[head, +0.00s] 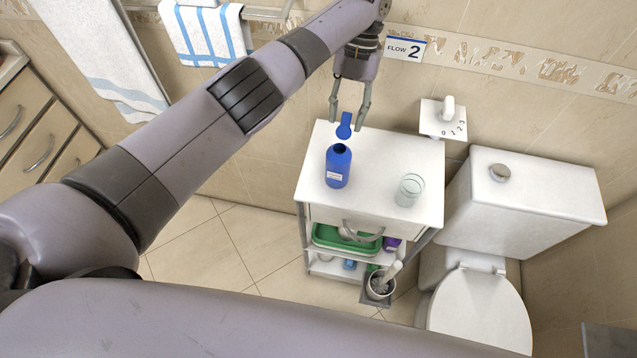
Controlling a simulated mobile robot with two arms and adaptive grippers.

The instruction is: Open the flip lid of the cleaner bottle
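The blue cleaner bottle (338,170) stands upright on top of the white cabinet (395,145), with a small white label on its front. Its dark mouth is uncovered, and the blue flip lid (344,127) shows raised at the mouth's far side. My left gripper (347,120) points down over the back of the cabinet top. Its two fingers are spread, with the lid between or just below the tips; I cannot tell whether they touch it. Nothing is held. My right gripper is not in view.
A clear glass (410,190) stands on the cabinet top, right of the bottle. A white dial unit numbered 0 to 3 (443,119) is on the wall behind. The toilet (480,305) is at the right, a brush holder (379,287) in front. The cabinet top's left front is clear.

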